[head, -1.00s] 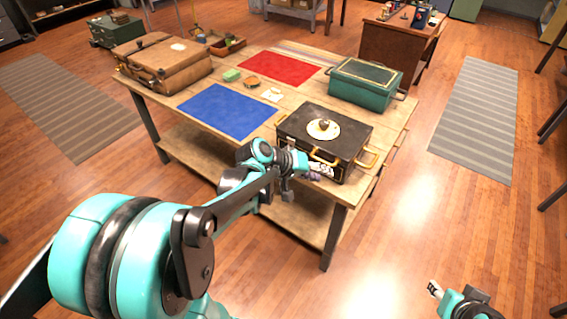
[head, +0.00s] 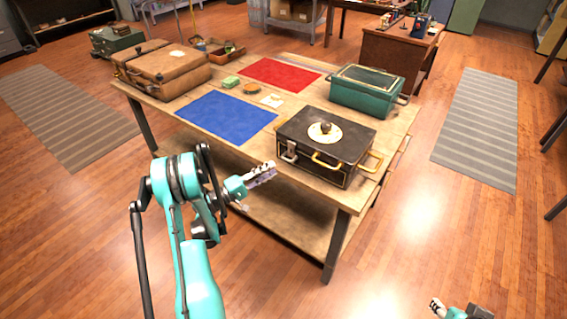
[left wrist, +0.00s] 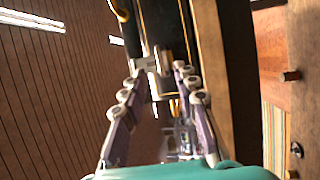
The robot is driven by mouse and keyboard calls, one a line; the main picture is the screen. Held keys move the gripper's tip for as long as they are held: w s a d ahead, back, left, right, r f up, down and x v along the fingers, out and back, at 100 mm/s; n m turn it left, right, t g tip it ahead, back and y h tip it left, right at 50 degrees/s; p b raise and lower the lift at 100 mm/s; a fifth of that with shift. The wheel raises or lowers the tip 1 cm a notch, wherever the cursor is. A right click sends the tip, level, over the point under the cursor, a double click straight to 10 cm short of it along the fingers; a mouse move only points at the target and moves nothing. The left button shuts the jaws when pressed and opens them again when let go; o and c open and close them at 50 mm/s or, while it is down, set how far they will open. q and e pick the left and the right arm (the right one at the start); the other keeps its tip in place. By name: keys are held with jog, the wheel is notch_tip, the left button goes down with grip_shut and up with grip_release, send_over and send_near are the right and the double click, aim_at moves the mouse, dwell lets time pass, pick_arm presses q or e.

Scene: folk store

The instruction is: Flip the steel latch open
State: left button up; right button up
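A black box (head: 318,136) with gold trim stands at the table's front right corner. Its small steel latch (head: 290,151) is on the front face, left of a brass handle (head: 327,162). In the left wrist view the steel latch (left wrist: 152,64) appears ahead of the fingertips; whether it is flipped up or down is unclear. My left gripper (head: 270,171) is in front of the table, left of and apart from the latch. Its fingers are spread and empty in the left wrist view (left wrist: 160,78). My right gripper (head: 435,305) is at the bottom right, far from the box.
The wooden table (head: 305,92) also holds a green box (head: 367,90), a brown suitcase (head: 165,72), a blue mat (head: 228,113) and a red mat (head: 280,73). A domed knob on a pale disc (head: 325,131) tops the black box. Open floor lies in front.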

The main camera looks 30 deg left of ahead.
aim_at(289, 152)
pick_arm(q)
jog(key=b+x, duration=0.1)
jog(key=x, duration=0.5)
jog(key=shift+w+d, duration=0.15)
jog(key=shift+w, duration=0.05)
grip_shut()
